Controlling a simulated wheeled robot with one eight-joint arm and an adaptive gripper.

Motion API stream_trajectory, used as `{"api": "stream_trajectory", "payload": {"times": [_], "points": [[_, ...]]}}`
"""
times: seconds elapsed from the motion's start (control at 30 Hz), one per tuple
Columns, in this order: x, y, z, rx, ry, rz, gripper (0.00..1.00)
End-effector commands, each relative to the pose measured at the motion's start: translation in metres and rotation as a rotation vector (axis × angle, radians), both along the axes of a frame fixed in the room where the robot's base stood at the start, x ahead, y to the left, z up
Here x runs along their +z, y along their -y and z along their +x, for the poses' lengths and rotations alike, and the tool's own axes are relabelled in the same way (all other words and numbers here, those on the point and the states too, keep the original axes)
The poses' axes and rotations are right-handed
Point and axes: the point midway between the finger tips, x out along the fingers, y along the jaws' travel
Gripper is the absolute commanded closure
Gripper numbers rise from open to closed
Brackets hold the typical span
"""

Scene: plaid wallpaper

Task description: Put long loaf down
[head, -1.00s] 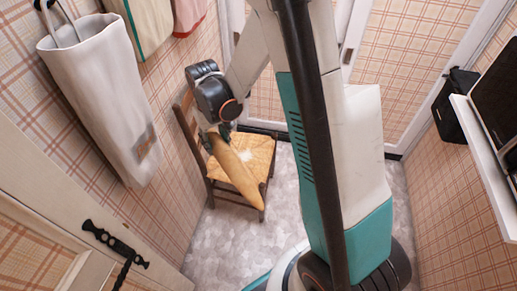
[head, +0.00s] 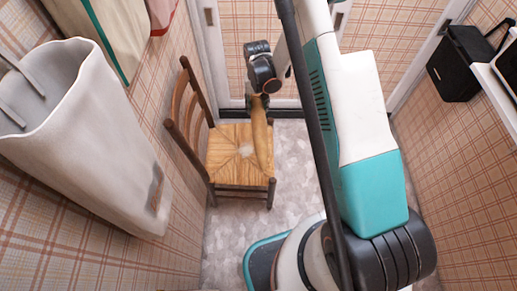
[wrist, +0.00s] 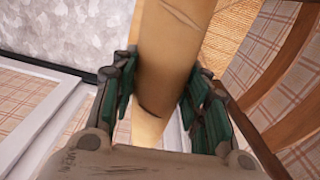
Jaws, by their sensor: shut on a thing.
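The long loaf (head: 262,138) is a golden-brown stick that hangs from my gripper (head: 258,100) in the head view, over or just in front of the right edge of the wooden chair's woven seat (head: 228,150). I cannot tell whether it touches the seat. In the wrist view the loaf (wrist: 172,55) runs up from between the two green-padded fingers of my gripper (wrist: 160,100), which are shut on its near end. The seat (wrist: 245,35) shows behind it at the upper right.
The chair's backrest (head: 188,105) stands by the left wall. A large pale bag (head: 85,130) hangs at the left. A black box (head: 462,62) and a white shelf (head: 507,85) are on the right wall. Grey floor (head: 297,175) lies clear right of the chair.

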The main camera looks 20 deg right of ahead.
Motion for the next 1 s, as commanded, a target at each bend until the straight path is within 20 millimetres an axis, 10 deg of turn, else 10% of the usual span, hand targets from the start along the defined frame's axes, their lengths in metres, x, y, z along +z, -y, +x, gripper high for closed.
{"api": "stream_trajectory", "payload": {"times": [1.0], "points": [[-0.205, 0.003, 0.013, -0.077, -0.001, 0.0, 0.91]]}}
